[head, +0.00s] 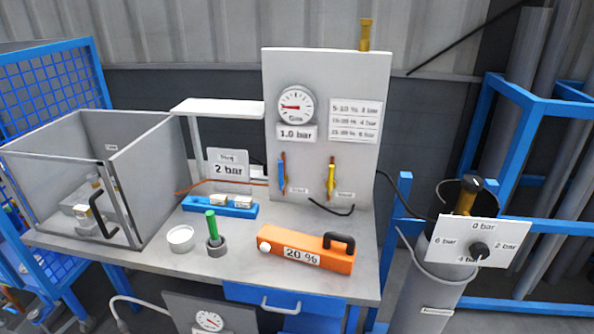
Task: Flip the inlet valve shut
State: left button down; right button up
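Two valve levers are on the upright white panel (325,70): a blue lever (281,172) on the left and a yellow lever (331,178) on the right. Both stand roughly upright. Each has a small label near its foot, too small to read surely, so I cannot tell by text which is the inlet valve. A round gauge (296,105) above them has a red needle pointing left, over a "1.0 bar" plate (296,133). Neither of my grippers is in view, and nothing touches the levers.
On the bench stand an orange "20 %" device (305,249), a green-topped cylinder (211,225), a white dish (180,238) and a blue block (220,207). An open-topped grey box (150,185) is at left. A "0 bar" dial plate (477,240) sits on a cylinder at right.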

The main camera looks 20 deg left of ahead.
aim_at(281, 182)
jog(key=j+u, duration=0.1)
jog(key=j, duration=0.35)
jog(key=i+j+u, duration=0.1)
jog(key=j, duration=0.3)
jog(key=i+j, duration=0.15)
jog(key=j, duration=0.25)
jog(key=j+u, duration=0.15)
jog(key=j, duration=0.3)
jog(key=i+j+u, duration=0.1)
jog(key=j, duration=0.3)
jog(key=i+j+u, duration=0.1)
jog(key=j, duration=0.3)
jog(key=i, duration=0.1)
